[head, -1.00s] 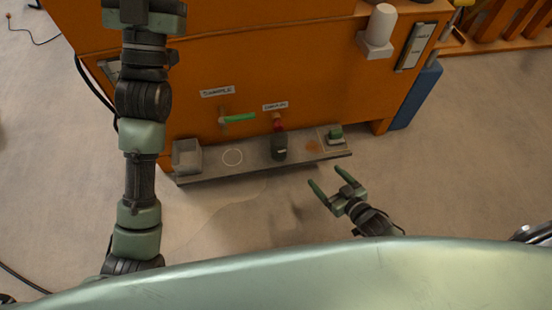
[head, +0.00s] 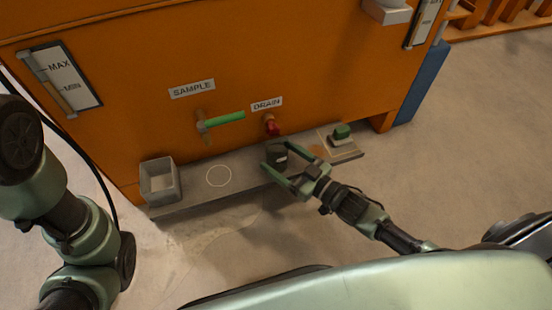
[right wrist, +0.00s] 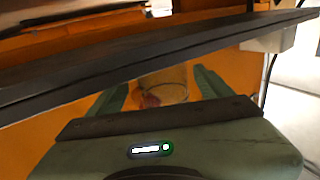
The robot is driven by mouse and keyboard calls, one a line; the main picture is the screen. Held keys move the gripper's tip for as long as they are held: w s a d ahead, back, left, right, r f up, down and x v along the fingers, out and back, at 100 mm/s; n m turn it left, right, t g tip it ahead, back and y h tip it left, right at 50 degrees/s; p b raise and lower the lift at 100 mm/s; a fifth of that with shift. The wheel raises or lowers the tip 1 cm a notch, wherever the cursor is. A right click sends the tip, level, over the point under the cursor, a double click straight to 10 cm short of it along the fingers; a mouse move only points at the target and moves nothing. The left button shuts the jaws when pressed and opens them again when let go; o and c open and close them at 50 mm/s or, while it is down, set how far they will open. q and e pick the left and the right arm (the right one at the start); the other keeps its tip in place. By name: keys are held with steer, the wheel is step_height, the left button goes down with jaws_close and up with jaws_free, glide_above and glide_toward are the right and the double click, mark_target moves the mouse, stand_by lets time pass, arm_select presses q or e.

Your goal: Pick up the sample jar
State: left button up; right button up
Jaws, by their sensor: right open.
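The sample jar (head: 276,155) is a small dark-looking cylinder standing on the grey shelf (head: 200,201), below the red drain valve (head: 271,127). My right gripper (head: 280,163) is open, with its two green fingers reaching in from the front, one on each side of the jar. In the right wrist view the jar (right wrist: 165,82) looks like clear glass and shows between the spread fingers; I cannot tell whether they touch it. My left arm is at the left edge, but its gripper is out of view.
A grey open box (head: 160,183) and a white circle (head: 218,176) are on the shelf to the left. A green knob-like piece (head: 342,131) sits on the right end. The green-handled sample valve (head: 222,119) juts from the orange tank (head: 150,95) above.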

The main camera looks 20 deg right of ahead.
steer(key=b+x, duration=0.2)
steer(key=x, duration=0.1)
steer(key=shift+w+a, duration=0.15)
steer(key=shift+a, duration=0.1)
steer(key=shift+w+a, duration=0.2)
steer(key=shift+w, duration=0.05)
steer(key=shift+r, duration=0.1)
steer(key=shift+c, duration=0.2)
steer(key=c, duration=1.4)
steer(key=shift+c, duration=0.2)
